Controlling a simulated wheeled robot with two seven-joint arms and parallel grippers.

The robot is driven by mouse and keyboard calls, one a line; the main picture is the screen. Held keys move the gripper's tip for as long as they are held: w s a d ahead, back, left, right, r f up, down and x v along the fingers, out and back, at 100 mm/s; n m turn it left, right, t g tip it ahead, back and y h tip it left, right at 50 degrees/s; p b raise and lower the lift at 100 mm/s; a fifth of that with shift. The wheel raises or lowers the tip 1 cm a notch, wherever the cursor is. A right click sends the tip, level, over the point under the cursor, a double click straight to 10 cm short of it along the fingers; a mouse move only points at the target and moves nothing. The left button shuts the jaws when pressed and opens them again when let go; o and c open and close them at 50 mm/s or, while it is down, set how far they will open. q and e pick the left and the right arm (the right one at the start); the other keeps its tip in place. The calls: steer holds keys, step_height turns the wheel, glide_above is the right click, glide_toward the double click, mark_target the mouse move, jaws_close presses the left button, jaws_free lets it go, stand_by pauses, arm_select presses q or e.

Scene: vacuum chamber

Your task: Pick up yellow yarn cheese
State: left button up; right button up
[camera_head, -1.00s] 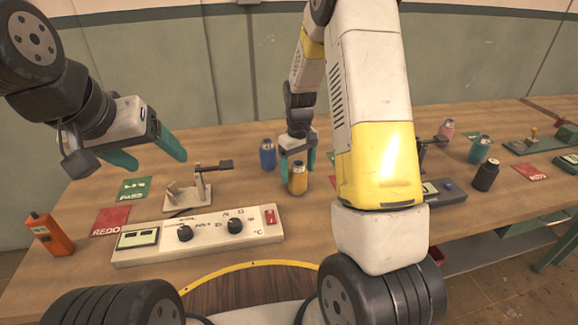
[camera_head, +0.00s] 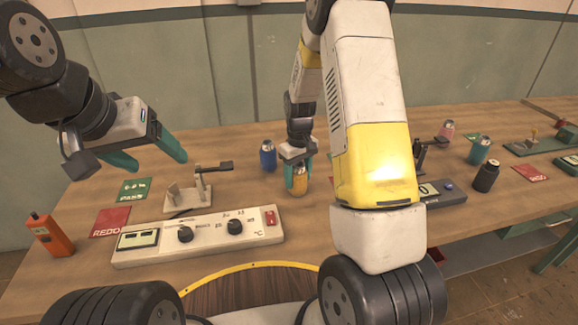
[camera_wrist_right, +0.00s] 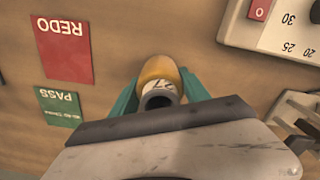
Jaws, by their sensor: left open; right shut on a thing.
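The yellow yarn cheese (camera_head: 298,183) stands upright on the wooden table, behind the control box. My right gripper (camera_head: 298,172) is shut on it from above, one teal finger at each side. In the right wrist view the yellow yarn cheese (camera_wrist_right: 160,75) sits between the teal fingers of the right gripper (camera_wrist_right: 160,95), its open dark top facing the camera. My left gripper (camera_head: 155,158) is open and empty above the table at the left. The lower part of the cheese is partly hidden in the head view.
A blue yarn cheese (camera_head: 268,155) stands just left of the gripper. A control box (camera_head: 200,235) with knobs lies in front, a metal stand (camera_head: 190,192) behind it. A black bottle (camera_head: 486,177) and teal one (camera_head: 480,150) stand at the right. An orange device (camera_head: 48,234) is far left.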

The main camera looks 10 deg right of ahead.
mark_target(298, 169)
steer(key=shift+r, duration=0.6)
step_height(298, 169, up, 2)
steer(key=shift+r, duration=0.1)
steer(key=shift+s+a+r, duration=0.15)
steer(key=shift+s, duration=0.5)
steer(key=s+a+r, duration=0.1)
steer(key=s, duration=1.3)
steer(key=shift+s+a+r, duration=0.15)
steer(key=shift+s+a, duration=0.15)
steer(key=shift+s, duration=0.1)
